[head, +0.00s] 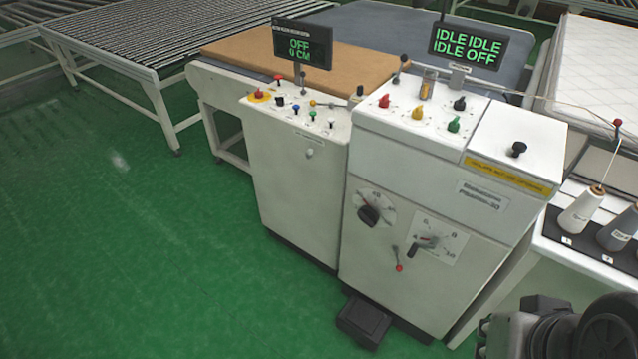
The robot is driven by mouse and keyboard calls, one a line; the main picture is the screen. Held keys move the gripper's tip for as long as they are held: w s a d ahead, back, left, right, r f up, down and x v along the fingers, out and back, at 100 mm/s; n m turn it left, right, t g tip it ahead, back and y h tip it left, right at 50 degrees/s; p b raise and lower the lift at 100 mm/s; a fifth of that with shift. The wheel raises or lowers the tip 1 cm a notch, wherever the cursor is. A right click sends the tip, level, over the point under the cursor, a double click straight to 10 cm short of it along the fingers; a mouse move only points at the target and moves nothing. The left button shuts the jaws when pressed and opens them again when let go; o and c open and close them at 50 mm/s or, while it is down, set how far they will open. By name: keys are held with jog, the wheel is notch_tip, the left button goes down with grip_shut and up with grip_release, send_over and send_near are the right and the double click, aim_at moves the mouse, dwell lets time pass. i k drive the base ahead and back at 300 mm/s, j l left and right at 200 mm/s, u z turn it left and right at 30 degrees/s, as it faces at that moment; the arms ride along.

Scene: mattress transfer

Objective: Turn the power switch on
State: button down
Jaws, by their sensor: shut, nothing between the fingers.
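A white machine has a lower left cabinet (290,190) and a taller right cabinet (440,170). On the left panel are a red button on a yellow base (259,94), a black switch (280,101), and small blue, green and white controls. The right panel has red (384,101), yellow (418,112), green (453,124) and black (460,103) knobs. Labels are too small to read, so I cannot tell which is the power switch. My gripper (487,335) is partly in view at the lower right, shut, empty and apart from the panels; its tips are cut off or unclear.
Thread cones (582,212) stand on the right. A thin rod with a red ball (617,122) rises there. A black pedal (363,321) sits on open green floor.

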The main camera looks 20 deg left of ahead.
aim_at(258, 94)
jog(key=i+j, duration=0.45)
jog(key=j, duration=0.2)
jog(key=i+j, duration=0.45)
jog(key=j, duration=0.15)
jog(key=i+j, duration=0.45)
jog(key=j, duration=0.2)
jog(key=i+j, duration=0.4)
jog(key=j, duration=0.2)
jog(key=i+j+u, duration=0.1)
jog(key=i+j, duration=0.35)
jog(key=j, duration=0.2)
